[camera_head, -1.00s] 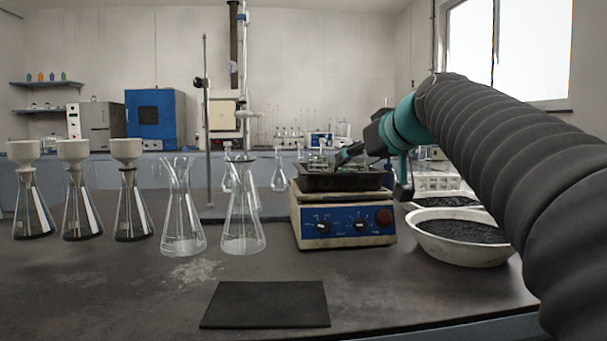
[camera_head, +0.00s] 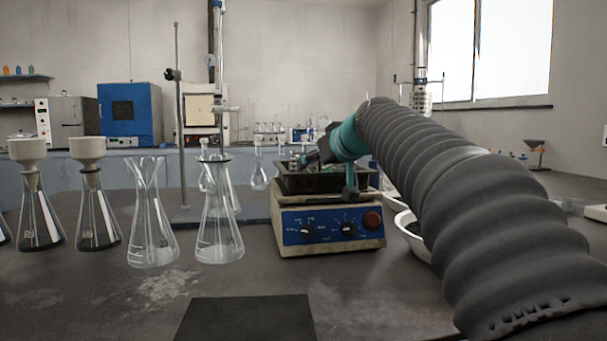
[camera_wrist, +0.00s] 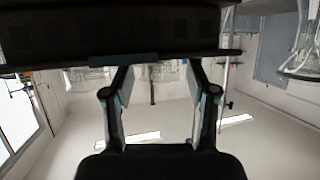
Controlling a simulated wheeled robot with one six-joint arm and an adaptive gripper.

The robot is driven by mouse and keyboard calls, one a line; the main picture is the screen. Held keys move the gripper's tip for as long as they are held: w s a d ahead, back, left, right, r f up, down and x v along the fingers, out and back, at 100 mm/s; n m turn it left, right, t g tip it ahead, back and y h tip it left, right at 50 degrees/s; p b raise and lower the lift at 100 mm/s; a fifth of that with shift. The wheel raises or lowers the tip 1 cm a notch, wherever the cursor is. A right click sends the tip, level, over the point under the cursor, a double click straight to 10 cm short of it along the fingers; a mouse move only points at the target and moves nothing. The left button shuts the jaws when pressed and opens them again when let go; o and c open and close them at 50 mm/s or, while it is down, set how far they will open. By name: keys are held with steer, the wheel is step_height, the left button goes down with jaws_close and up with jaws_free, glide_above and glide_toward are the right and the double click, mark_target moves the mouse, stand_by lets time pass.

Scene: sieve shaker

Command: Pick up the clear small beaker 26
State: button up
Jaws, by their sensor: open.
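Small clear glassware (camera_head: 294,164) shows in the black tray (camera_head: 308,186) on top of the blue-fronted shaker. I cannot read any numbers, so I cannot tell which piece is beaker 26. My gripper (camera_head: 308,159) is over the tray's right part, partly hidden behind my arm. In the wrist view, which looks upside down, my gripper (camera_wrist: 158,72) is open, its two fingers apart. Faint clear glass (camera_wrist: 88,76) shows beyond the fingers, close to the dark tray edge. No glass is clearly held.
The shaker's control panel (camera_head: 329,230) faces me. Two clear flasks (camera_head: 218,238) stand left of it, with dark-filled funnel flasks (camera_head: 98,228) farther left. A white basin (camera_head: 410,232) sits right, partly behind my arm. A black mat (camera_head: 246,318) lies in front.

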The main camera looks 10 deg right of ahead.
steer(key=x, duration=0.5)
steer(key=shift+w+a, duration=0.2)
steer(key=shift+w, duration=0.05)
steer(key=shift+c, duration=0.3)
steer(key=c, duration=0.8)
steer(key=shift+r+p, duration=0.2)
steer(key=shift+p, duration=0.1)
